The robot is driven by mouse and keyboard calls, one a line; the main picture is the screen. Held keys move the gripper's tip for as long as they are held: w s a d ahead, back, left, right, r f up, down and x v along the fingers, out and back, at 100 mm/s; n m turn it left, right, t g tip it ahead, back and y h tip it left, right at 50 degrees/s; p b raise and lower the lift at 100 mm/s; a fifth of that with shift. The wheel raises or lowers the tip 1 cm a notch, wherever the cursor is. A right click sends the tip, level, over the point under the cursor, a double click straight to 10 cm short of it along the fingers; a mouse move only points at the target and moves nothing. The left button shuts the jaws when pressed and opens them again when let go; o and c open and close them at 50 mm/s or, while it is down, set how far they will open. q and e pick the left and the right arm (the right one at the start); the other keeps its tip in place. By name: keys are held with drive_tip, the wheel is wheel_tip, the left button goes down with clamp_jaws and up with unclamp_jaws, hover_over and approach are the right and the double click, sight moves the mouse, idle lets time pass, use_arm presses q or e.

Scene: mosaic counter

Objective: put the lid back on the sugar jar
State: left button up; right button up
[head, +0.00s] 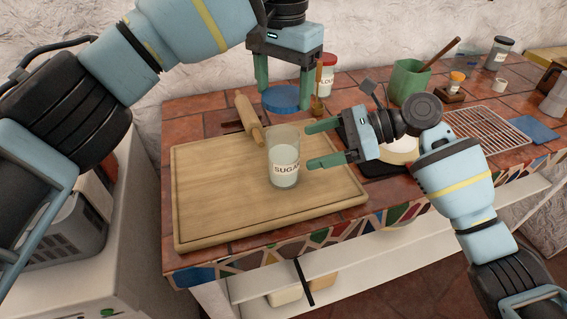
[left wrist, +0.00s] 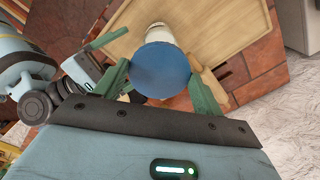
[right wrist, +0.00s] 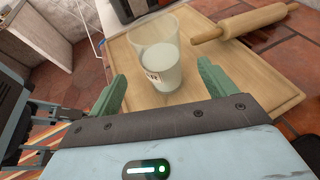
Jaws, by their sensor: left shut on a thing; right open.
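The sugar jar (head: 284,155) is a clear glass labelled SUGAR, upright on the cutting board with pale contents and an uncovered top. It also shows in the right wrist view (right wrist: 157,62). The round blue lid (head: 284,100) is between the fingers of my left gripper (head: 285,88), which is shut on it, behind and above the jar in the head view. The lid fills the middle of the left wrist view (left wrist: 160,70) and partly hides the jar there. My right gripper (head: 311,146) is open, its fingertips just right of the jar, empty.
The wooden cutting board (head: 215,210) has free room around the jar. A rolling pin (head: 249,117) lies at its back edge. A red-lidded jar (head: 327,75) stands behind my left gripper. A green pot (head: 408,80) and wire rack (head: 485,132) are to the right.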

sight(283, 154)
drive_tip(key=x, duration=0.7)
drive_tip(key=shift+a+f, duration=0.15)
drive_tip(key=shift+a, duration=0.2)
drive_tip(key=c, duration=1.4)
use_arm(q)
drive_tip(key=shift+f, duration=2.5)
use_arm(e)
drive_tip(key=shift+c, duration=0.2)
use_arm(q)
drive_tip(key=shift+f, duration=0.1)
drive_tip(key=shift+f, duration=0.75)
drive_tip(key=shift+f, duration=0.6)
